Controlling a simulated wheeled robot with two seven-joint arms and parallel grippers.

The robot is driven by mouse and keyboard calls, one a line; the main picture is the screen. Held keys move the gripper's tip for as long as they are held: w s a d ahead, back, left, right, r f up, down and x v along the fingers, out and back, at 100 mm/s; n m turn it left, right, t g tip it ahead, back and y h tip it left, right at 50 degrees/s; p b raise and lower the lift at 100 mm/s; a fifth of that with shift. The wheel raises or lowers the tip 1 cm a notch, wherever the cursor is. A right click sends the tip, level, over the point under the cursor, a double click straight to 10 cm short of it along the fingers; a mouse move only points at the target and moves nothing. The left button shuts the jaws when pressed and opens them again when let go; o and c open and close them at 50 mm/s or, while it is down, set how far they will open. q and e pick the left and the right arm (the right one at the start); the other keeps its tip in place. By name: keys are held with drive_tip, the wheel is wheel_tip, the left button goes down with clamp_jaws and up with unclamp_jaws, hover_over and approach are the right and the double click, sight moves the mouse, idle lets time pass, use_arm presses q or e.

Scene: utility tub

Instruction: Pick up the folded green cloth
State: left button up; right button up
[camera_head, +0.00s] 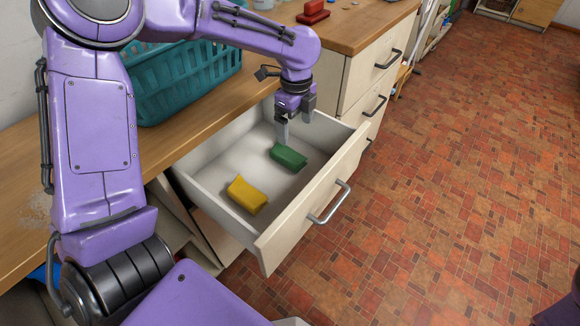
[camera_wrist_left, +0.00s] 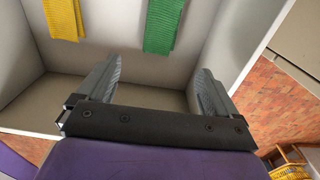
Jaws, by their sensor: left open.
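The folded green cloth (camera_head: 289,157) lies on the floor of an open drawer (camera_head: 323,201), towards its far end. It also shows at the top of the left wrist view (camera_wrist_left: 163,26), partly cut off by the frame edge. My left gripper (camera_head: 283,139) hangs over the drawer, just behind and above the green cloth. In the left wrist view the two fingers (camera_wrist_left: 152,84) are apart with nothing between them, and the cloth is beyond their tips. My right gripper is not in view.
A folded yellow cloth (camera_head: 246,195) lies in the same drawer, nearer the head camera. A teal basket (camera_head: 190,82) stands on the wooden counter (camera_head: 212,107) beside the drawer. Drawer walls surround the cloths. A red object (camera_head: 313,12) sits on the far counter. The tiled floor is open at right.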

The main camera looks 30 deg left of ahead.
sight(292, 151)
use_arm(q)
wheel_tip(292, 151, down, 2)
drive_tip(key=shift+f+b, duration=0.1)
drive_tip(key=shift+b, duration=0.25)
wheel_tip(292, 151, down, 5)
drive_tip(key=shift+r+b, duration=0.15)
drive_tip(key=shift+b, duration=0.35)
drive_tip(key=f, duration=0.1)
drive_tip(key=f+b, duration=0.1)
drive_tip(key=f, duration=0.1)
drive_tip(key=a+f, duration=0.1)
drive_tip(key=f, duration=0.1)
drive_tip(key=shift+w+f+b, duration=0.1)
drive_tip(key=shift+f+b, duration=0.15)
drive_tip(key=shift+b, duration=0.05)
drive_tip(key=shift+r, duration=0.1)
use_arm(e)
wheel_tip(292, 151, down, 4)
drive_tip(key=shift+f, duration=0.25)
use_arm(q)
drive_tip(key=c, duration=1)
drive_tip(key=shift+r, duration=0.15)
drive_tip(key=shift+c, duration=0.3)
